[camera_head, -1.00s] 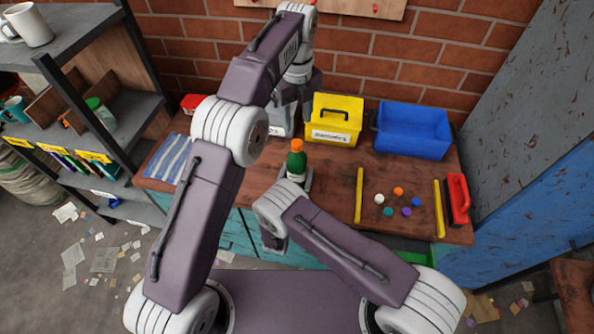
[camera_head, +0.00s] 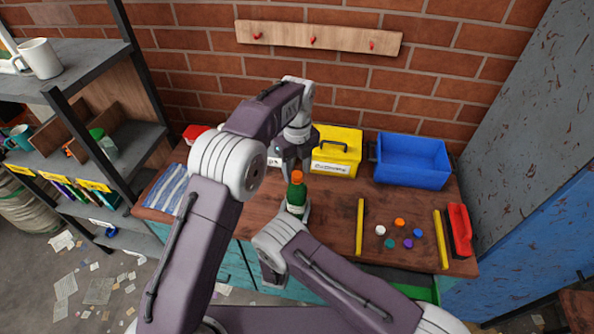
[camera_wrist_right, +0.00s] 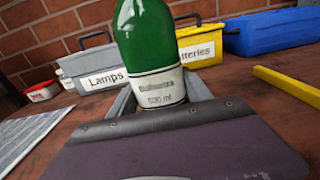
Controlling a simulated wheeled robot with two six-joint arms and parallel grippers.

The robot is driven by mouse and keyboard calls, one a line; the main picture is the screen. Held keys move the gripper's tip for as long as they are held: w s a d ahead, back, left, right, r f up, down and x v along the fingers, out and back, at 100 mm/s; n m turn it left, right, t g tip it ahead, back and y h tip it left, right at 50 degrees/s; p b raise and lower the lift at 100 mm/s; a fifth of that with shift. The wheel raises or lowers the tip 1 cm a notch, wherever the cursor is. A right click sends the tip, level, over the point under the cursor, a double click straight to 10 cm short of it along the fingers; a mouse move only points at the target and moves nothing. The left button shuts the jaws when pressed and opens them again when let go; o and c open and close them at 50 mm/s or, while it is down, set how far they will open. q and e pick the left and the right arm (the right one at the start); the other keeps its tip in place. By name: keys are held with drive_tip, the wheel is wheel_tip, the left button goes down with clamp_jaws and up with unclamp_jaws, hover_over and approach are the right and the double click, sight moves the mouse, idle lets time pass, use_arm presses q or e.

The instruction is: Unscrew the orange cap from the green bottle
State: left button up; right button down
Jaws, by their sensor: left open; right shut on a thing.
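The green bottle (camera_head: 296,196) stands upright on the wooden workbench (camera_head: 335,205), with the orange cap (camera_head: 297,177) on its top. My right gripper (camera_wrist_right: 160,98) is shut on the lower part of the bottle, with a finger on each side of the white label in the right wrist view. The bottle (camera_wrist_right: 147,35) fills the middle of that view and its cap is out of frame. My left gripper (camera_head: 291,166) is open and points down just above and behind the cap; whether its fingers touch the cap cannot be told.
A grey "Lamps" bin (camera_wrist_right: 100,67), a yellow bin (camera_head: 336,150) and a blue bin (camera_head: 412,160) stand along the back. Several coloured caps lie between two yellow bars (camera_head: 360,226) on the right.

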use_arm(q)
drive_tip(key=shift+f, duration=0.35)
drive_tip(key=shift+c, duration=0.3)
clamp_jaws()
